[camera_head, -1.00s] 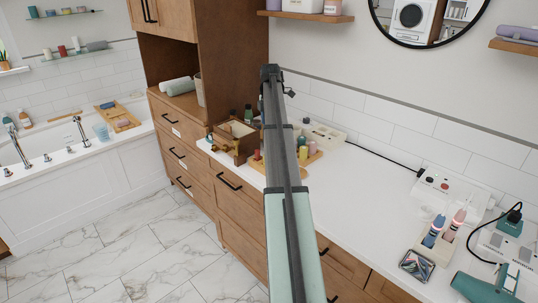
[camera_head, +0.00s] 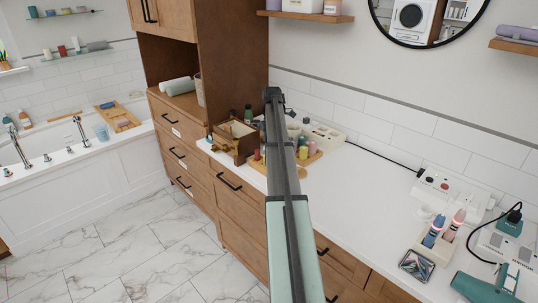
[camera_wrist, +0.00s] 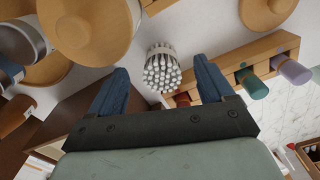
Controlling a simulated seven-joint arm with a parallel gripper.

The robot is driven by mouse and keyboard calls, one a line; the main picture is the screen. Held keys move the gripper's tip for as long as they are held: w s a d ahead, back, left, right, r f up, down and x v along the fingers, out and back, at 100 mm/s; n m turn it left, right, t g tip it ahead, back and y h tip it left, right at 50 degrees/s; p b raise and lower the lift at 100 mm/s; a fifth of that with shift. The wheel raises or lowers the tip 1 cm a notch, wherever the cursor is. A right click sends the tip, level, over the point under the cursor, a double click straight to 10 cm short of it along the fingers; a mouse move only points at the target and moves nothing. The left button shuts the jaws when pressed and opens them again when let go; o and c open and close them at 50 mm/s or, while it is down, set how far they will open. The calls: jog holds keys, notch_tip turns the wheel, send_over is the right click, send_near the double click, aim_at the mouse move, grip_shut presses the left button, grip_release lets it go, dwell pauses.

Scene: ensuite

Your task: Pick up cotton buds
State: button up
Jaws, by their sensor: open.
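The cotton buds (camera_wrist: 162,70) show in the wrist view as a tight round bundle of white tips in a small clear holder, near the top centre. My gripper (camera_wrist: 161,84) is open, with its two blue fingers spread to the left and right of the bundle in the picture. The fingers do not close on anything, and I cannot tell how far beyond the fingertips the bundle is. In the head view my arm covers the middle of the counter, and I cannot make out the cotton buds or the fingers there.
Wooden round lids (camera_wrist: 85,28) lie close at the upper left of the wrist view. A wooden rack with coloured bottles (camera_wrist: 252,84) stands at the right. In the head view, an open wooden box (camera_head: 235,135) is left of my arm; the white counter (camera_head: 360,195) is clear to its right.

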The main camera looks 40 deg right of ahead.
jog(key=f, duration=0.5)
jog(key=shift+w+a, duration=0.1)
jog(key=shift+a, duration=0.25)
jog(key=c, duration=1)
